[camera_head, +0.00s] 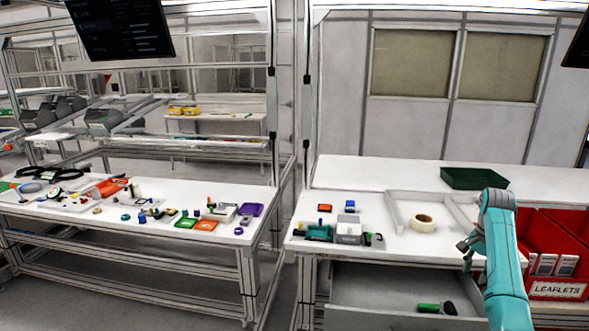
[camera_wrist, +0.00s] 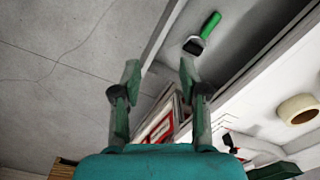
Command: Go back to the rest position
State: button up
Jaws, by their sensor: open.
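My gripper (camera_head: 467,246) is at the right side of the white workbench (camera_head: 420,171), raised near its front edge and beside the red bins. In the wrist view my gripper (camera_wrist: 160,76) has its two fingers spread apart with nothing between them. A green-handled tool (camera_head: 437,307) lies in the open drawer (camera_head: 372,284) under the bench. The tool also shows in the wrist view (camera_wrist: 210,25), beyond the fingertips. I see no helmet shells that I can make out.
A tape roll (camera_head: 423,222) and a dark green tray (camera_head: 474,178) are on the bench. Red leaflet bins (camera_head: 558,288) stand close to my arm at the right. Small parts crowd the left table (camera_head: 170,192). The drawer juts out below the bench.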

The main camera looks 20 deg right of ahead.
jog(key=w+a+f+n+t+h, duration=0.1)
jog(key=a+f, duration=0.4)
jog(key=f, duration=0.3)
jog(key=w+a+f+n+t, duration=0.1)
jog(key=a+f+n, duration=0.1)
jog(key=a+f, duration=0.35)
jog(key=w+a+f+n+h, duration=0.1)
jog(key=a+f, duration=0.3)
jog(key=f, duration=0.5)
jog(key=s+a+f+n+t, duration=0.2)
jog(key=s+a+f, duration=0.4)
jog(key=a, duration=0.4)
jog(key=s+a+f+n+t, duration=0.2)
jog(key=s+a+f, duration=0.2)
jog(key=a+f, duration=0.4)
jog(key=s+a+r+n+t, duration=0.2)
jog(key=s+a+r+n, duration=0.15)
jog(key=s+a, duration=0.6)
jog(key=s+a+r+n+t, duration=0.2)
jog(key=s+a+r+t, duration=0.15)
jog(key=s+a, duration=0.6)
jog(key=s+a+r+n+t+y, duration=0.1)
jog(key=s+a+r+n, duration=0.1)
jog(key=s+r, duration=0.5)
jog(key=s+a+r+n+t+y, duration=0.1)
jog(key=s+r+n+t, duration=0.1)
jog(key=s+r, duration=0.6)
notch_tip(320, 180, up, 7)
jog(key=shift+a, duration=0.4)
